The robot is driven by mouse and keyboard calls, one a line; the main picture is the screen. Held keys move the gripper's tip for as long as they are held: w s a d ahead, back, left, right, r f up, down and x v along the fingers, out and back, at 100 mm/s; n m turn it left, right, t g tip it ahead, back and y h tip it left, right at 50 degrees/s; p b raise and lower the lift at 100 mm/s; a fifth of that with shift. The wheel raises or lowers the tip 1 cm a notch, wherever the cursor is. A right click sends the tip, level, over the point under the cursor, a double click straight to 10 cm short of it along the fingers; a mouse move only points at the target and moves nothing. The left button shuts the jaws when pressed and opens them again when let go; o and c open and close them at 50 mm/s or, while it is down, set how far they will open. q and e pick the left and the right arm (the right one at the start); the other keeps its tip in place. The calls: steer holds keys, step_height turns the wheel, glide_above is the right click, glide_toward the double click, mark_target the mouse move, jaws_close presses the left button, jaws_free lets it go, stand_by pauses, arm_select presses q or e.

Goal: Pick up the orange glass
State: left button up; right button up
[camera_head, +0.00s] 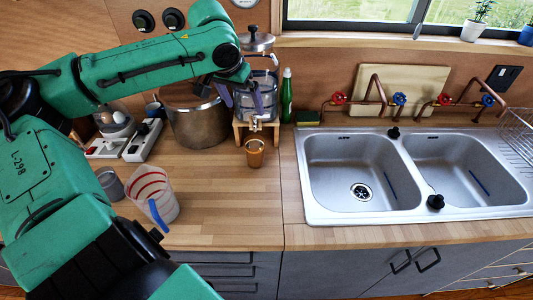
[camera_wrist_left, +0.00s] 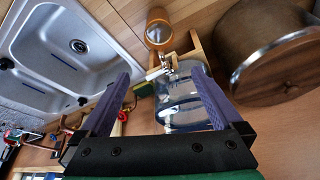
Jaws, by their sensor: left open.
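The orange glass (camera_head: 255,152) stands upright on the wooden counter, left of the sink and just in front of a drink dispenser's spigot. It also shows in the left wrist view (camera_wrist_left: 159,28) near the top, beyond my fingertips. My right gripper is not in view.
The glass dispenser (camera_head: 271,80) stands on a wooden stand close behind the glass. A large pot (camera_head: 197,120) is to its left. A measuring jug (camera_head: 152,193) and a metal cup (camera_head: 110,184) stand nearer. The double sink (camera_head: 350,165) is right. The counter before the glass is clear.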

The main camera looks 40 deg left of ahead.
arm_select(q)
step_height(320, 180, down, 4)
steer(key=s+b, duration=0.2)
steer(key=b, duration=0.2)
steer(key=p, duration=0.1)
glide_toward(255, 144)
steer(key=d+f, duration=0.1)
steer(key=f, duration=0.1)
steer(key=x, duration=0.2)
steer(key=p+x, duration=0.1)
steer(key=x, duration=0.2)
steer(key=shift+s+d+f, duration=0.1)
steer(key=shift+d, duration=0.1)
jaws_close()
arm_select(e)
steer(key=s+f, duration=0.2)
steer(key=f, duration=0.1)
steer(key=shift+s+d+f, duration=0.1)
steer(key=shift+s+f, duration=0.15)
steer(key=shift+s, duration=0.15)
